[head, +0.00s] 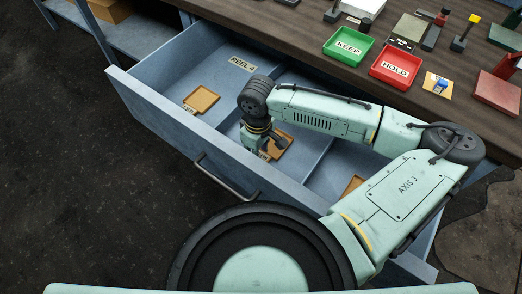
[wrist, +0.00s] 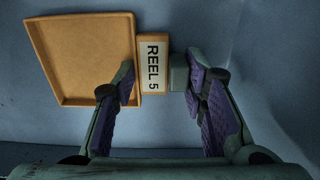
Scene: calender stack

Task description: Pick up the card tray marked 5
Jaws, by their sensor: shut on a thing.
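The card tray marked REEL 5 (wrist: 80,60) is a shallow tan tray with a raised rim. Its label tab (wrist: 153,66) sticks out at its right side in the wrist view and lies between my two fingers. My gripper (wrist: 158,85) is shut on this tab, one finger on each side. In the head view my gripper (head: 264,142) points down into the open drawer, and the tray (head: 286,142) shows beside it, partly hidden by the fingers. I cannot tell whether the tray is touching the drawer floor.
The blue-grey drawer (head: 160,112) has dividers. Another tan tray (head: 202,98) lies in the left compartment, and one (head: 353,184) shows partly at right. On the bench (head: 300,25) stand a green KEEP tray (head: 348,47), a red HOLD tray (head: 396,67) and several tools.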

